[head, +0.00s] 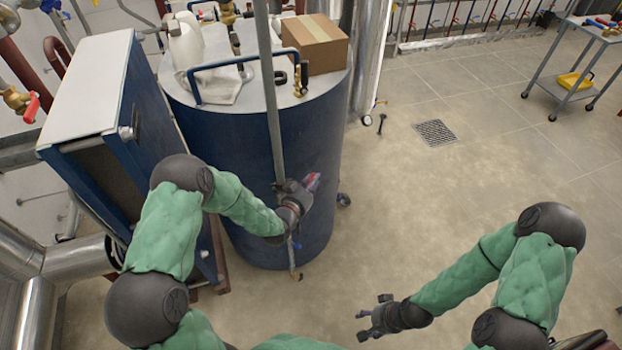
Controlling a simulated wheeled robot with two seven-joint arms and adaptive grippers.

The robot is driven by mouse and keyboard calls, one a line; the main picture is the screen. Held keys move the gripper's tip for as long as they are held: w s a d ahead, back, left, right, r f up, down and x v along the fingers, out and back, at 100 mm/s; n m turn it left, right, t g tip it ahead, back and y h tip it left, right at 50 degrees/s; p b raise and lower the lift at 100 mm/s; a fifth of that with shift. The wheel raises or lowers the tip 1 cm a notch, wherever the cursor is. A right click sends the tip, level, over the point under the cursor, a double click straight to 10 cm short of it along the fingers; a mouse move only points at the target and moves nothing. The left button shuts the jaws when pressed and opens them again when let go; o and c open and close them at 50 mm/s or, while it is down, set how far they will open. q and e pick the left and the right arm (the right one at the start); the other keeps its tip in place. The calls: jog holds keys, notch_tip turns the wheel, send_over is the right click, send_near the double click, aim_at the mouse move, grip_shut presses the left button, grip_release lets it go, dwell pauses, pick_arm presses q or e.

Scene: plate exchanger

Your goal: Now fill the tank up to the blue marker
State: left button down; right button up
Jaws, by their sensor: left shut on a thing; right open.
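The tank (300,140) is a large dark blue upright cylinder with a pale top, left of centre in the head view. A grey vertical pipe (274,120) runs down its front, with small fittings (294,262) near the bottom. My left gripper (304,187) is in front of the tank, beside the pipe, and shut on a small reddish-pink thing (313,181), probably a handle. The fingers partly hide it. My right gripper (370,318) is open and empty over the floor at the bottom centre. I cannot make out a blue marker or the water level.
A cardboard box (313,45), a white jug (186,45) and a blue rail (240,62) are on the tank top. A plate exchanger (95,85) stands at left. A floor drain (436,132) and a cart (575,75) are right; the floor between is mostly clear.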

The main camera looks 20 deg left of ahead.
pick_arm(q)
jog(key=f+g+p, duration=0.1)
jog(key=g, duration=0.1)
jog(key=w+g+p, duration=0.1)
jog(key=shift+d+f+g+y, duration=0.15)
jog(key=shift+f+g+y, duration=0.25)
jog(key=shift+f+g+p, duration=0.75)
jog(key=shift+g+p, duration=0.05)
jog(key=shift+g, duration=0.1)
jog(key=c, duration=1)
grip_release()
jog(key=shift+w, duration=0.1)
jog(key=v, duration=1.2)
jog(key=shift+d, duration=0.1)
